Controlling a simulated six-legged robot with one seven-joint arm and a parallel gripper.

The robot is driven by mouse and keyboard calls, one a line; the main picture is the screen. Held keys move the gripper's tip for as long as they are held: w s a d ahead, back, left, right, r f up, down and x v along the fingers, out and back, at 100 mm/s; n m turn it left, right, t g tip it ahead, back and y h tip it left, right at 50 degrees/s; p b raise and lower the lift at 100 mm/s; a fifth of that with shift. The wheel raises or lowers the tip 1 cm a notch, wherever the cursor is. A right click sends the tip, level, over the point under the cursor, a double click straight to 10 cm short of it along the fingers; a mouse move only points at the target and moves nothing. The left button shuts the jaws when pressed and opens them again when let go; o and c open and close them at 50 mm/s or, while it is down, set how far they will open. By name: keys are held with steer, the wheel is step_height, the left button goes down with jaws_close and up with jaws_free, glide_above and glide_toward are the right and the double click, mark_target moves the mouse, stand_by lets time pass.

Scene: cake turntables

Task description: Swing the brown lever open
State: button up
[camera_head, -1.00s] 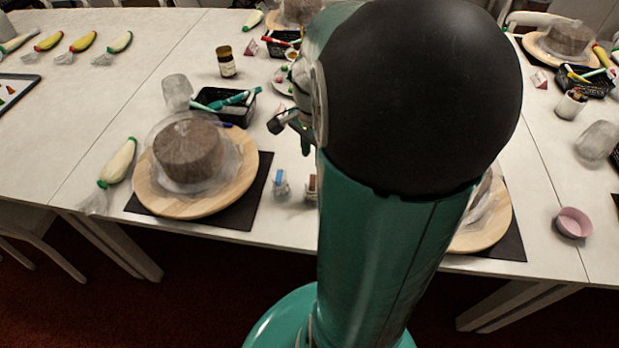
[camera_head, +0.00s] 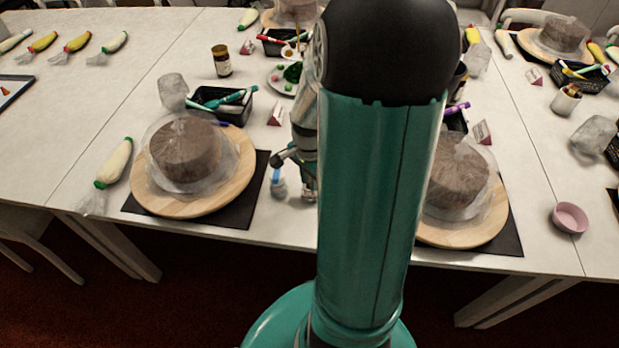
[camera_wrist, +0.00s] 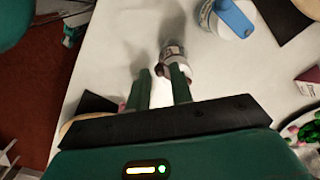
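My gripper (camera_wrist: 160,82) is open, with its two green fingers apart, and nothing is clearly held between them. In the wrist view a small jar-like item (camera_wrist: 173,52) with a clear and greyish body stands just beyond the right fingertip. A dark reddish-brown part shows at its near end, but I cannot tell the brown lever's exact position or whether a finger touches it. In the head view my gripper (camera_head: 308,190) points down at the table and hides most of this item. A similar item with a blue lever (camera_head: 277,178) stands just to its left; it also shows in the wrist view (camera_wrist: 235,18).
A cake on a wooden turntable (camera_head: 150,198) stands left, and another turntable (camera_head: 465,236) stands right, partly behind my arm. A black basket (camera_head: 240,106), a red-and-white card (camera_head: 275,114) and a plate (camera_head: 275,74) lie farther back. The table's front edge is close.

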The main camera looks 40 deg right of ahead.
jaws_close()
steer(key=d+n, duration=0.6)
steer(key=n, duration=1.3)
steer(key=shift+d, duration=0.35)
steer(key=shift+w, duration=0.1)
stand_by(0.3)
